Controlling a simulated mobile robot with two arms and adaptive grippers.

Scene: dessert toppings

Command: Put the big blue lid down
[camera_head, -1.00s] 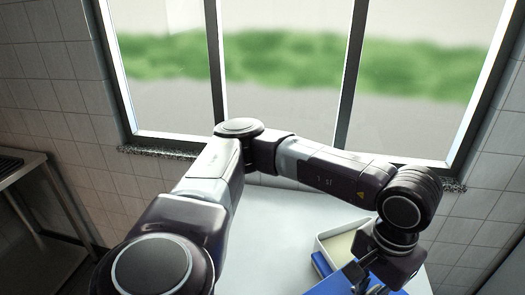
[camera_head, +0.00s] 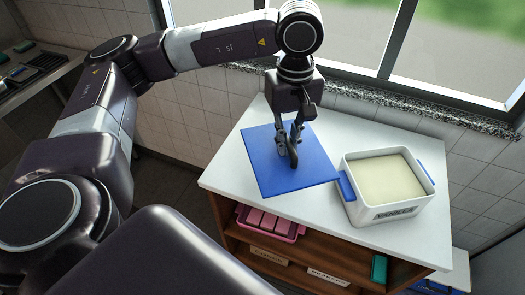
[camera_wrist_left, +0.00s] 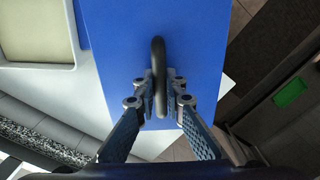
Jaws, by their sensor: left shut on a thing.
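The big blue lid (camera_head: 262,160) is a flat square panel with a dark upright loop handle (camera_wrist_left: 158,75). In the head view it appears over the left part of the white counter (camera_head: 222,178). My left gripper (camera_head: 289,150) points down at the lid's middle, shut on its handle. The wrist view shows the two fingers (camera_wrist_left: 158,97) on either side of the handle. The lid looks about level; I cannot tell if it touches the counter or hangs just above it. My right gripper is not in view.
A white tub (camera_head: 385,208) with blue side clips and a cream filling stands open right of the lid, close to its corner. A pink container (camera_head: 270,224) and a green item (camera_head: 379,268) sit on the shelf below. The window wall is behind the counter.

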